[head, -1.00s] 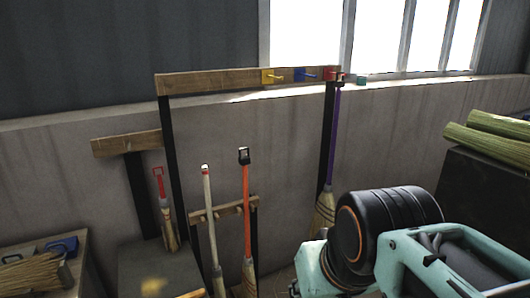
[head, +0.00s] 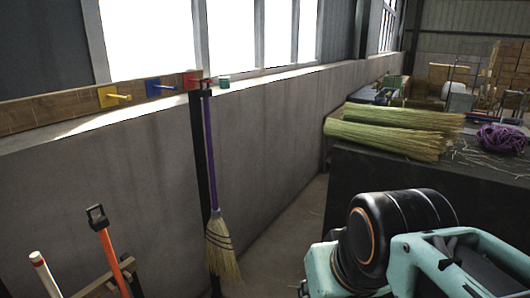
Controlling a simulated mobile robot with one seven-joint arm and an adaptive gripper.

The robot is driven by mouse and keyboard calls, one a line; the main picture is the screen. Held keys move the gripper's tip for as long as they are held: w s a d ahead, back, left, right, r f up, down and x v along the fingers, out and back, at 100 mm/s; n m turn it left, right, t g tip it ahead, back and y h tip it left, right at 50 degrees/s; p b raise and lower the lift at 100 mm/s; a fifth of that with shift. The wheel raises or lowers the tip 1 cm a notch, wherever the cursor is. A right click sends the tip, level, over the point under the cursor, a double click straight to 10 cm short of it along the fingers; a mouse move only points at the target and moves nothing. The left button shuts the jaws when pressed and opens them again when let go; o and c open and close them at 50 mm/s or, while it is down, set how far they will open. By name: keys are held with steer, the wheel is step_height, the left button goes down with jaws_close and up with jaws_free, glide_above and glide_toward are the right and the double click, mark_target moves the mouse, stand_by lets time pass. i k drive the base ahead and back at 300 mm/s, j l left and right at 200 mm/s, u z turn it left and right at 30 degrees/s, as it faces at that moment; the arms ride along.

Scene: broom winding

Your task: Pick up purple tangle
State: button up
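The purple tangle (head: 502,139) is a loose coil of purple cord at the right edge of the head view. It lies on top of the dark workbench (head: 440,190), to the right of the straw bundles. My arm fills the lower right of the view, in front of the bench and well short of the tangle. My gripper's fingers cannot be made out, so whether it is open or shut does not show.
Two green straw bundles (head: 392,132) lie on the bench left of the tangle, with loose straws on its top. A purple-handled broom (head: 209,160) hangs from the wooden rail (head: 50,112) with coloured hooks. Bare floor shows between wall and bench.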

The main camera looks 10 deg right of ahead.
mark_target(499, 138)
steer(key=i+l+z, duration=0.1)
steer(key=z, duration=0.3)
steer(key=i+z, duration=0.25)
steer(key=z, duration=0.15)
steer(key=i+z, duration=0.15)
steer(key=z, duration=0.2)
steer(key=i+l+z, duration=0.1)
steer(key=i+z, duration=0.8)
